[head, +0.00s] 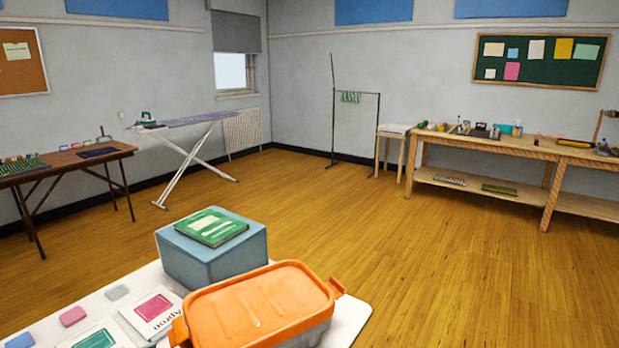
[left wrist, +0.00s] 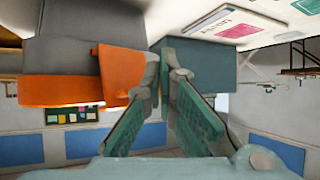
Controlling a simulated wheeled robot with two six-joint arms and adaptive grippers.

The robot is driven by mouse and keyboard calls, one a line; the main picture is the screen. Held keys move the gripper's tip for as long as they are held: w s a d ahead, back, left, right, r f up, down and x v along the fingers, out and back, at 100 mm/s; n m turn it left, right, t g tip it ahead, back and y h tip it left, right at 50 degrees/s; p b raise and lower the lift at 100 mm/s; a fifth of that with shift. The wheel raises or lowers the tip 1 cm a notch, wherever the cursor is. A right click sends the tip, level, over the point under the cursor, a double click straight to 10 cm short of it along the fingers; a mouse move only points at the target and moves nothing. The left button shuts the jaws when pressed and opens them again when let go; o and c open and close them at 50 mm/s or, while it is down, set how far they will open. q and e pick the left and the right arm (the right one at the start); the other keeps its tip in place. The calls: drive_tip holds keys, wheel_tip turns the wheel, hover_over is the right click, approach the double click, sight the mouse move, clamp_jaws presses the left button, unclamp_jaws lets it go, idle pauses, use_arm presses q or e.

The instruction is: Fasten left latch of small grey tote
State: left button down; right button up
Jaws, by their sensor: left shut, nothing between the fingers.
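The small grey tote (head: 318,335) with its orange lid (head: 255,305) stands at the front of the white table in the head view. An orange latch (head: 179,332) shows at its left end and another (head: 337,287) at its right end. The left wrist view is upside down and shows the tote's grey body (left wrist: 75,50), the orange lid (left wrist: 60,91) and an orange latch (left wrist: 122,72) close up. My left gripper (left wrist: 164,58) is shut and empty, its fingertips right beside that latch; I cannot tell if they touch. Whether the latch is fully fastened is unclear. My right gripper is not in view.
A blue-grey box (head: 190,262) with a green book (head: 212,227) on top stands just behind the tote. An Apron packet (head: 152,311) and several small coloured pieces lie left on the white table (head: 352,318). Open wooden floor lies beyond.

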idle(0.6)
use_arm(q)
drive_tip(key=shift+w+d+p, duration=0.3)
drive_tip(key=shift+w+d, duration=0.2)
drive_tip(key=shift+d, duration=0.35)
drive_tip(key=shift+w+d+r+p, duration=0.2)
drive_tip(key=shift+w+d+p, duration=0.15)
drive_tip(key=shift+d, duration=0.1)
drive_tip(key=s+a+r+p, duration=0.3)
drive_tip(key=s+a+p, duration=0.1)
drive_tip(key=a, duration=0.2)
drive_tip(key=shift+p, duration=0.4)
